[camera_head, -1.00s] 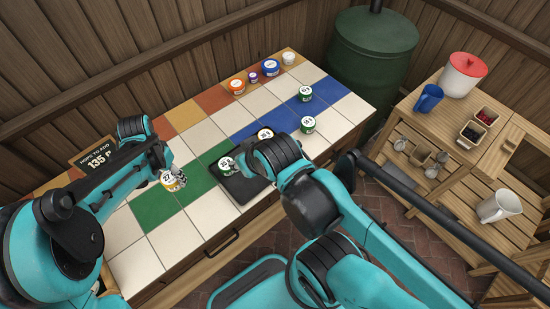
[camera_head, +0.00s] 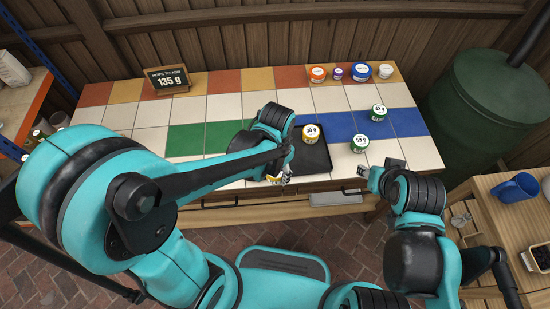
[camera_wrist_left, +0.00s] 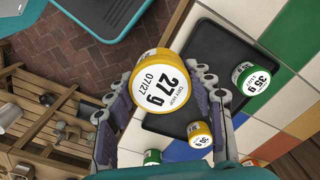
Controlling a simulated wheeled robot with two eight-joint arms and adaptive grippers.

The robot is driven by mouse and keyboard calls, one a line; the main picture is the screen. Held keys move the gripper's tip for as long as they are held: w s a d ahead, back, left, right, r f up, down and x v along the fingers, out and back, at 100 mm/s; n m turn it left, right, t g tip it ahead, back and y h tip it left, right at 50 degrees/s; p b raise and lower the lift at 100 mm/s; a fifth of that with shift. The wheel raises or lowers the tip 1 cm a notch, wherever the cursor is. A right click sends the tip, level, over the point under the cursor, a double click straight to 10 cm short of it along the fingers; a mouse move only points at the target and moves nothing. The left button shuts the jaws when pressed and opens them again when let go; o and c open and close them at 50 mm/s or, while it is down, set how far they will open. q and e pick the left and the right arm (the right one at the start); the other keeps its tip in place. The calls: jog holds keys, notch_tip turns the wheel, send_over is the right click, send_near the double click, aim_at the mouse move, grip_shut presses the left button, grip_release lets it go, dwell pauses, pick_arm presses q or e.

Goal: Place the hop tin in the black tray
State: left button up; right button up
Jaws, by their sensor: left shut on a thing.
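My left gripper (camera_wrist_left: 165,92) is shut on a yellow tin (camera_wrist_left: 158,86) labelled 27 g. In the head view, the left gripper (camera_head: 277,172) holds it near the counter's front edge, left of the black tray (camera_head: 314,163). In the left wrist view, the tray (camera_wrist_left: 215,55) lies beyond and right of the held tin. A green tin (camera_wrist_left: 252,78) labelled 35 g and another yellow tin (camera_wrist_left: 199,135) stand on the tray. That yellow tin (camera_head: 311,133) also shows in the head view; my left arm hides the green one. My right gripper (camera_head: 379,171) looks open and empty, right of the tray.
Two green tins (camera_head: 379,112) (camera_head: 360,143) stand right of the tray. Several tins, including an orange one (camera_head: 317,73) and a blue one (camera_head: 360,70), stand at the back. White tiles at left are clear.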

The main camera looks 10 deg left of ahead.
pick_arm(q)
jog(key=w+a+f+b, duration=0.1)
jog(key=w+a+f, duration=0.1)
jog(key=w+a+f+b, duration=0.1)
jog(key=w+a+f, duration=0.1)
jog(key=w, duration=0.1)
jog(key=w+a+f+b, duration=0.1)
jog(key=w+a+f, duration=0.1)
jog(key=w, duration=0.1)
jog(key=shift+w+f+b, duration=0.1)
jog(key=shift+f+b, duration=0.15)
jog(key=shift+b, duration=0.05)
jog(key=shift+f+b, duration=0.9)
jog(key=shift+f, duration=0.95)
jog(key=shift+f, duration=0.2)
jog(key=o, duration=1.1)
jog(key=shift+o, duration=0.2)
jog(key=shift+r, duration=0.1)
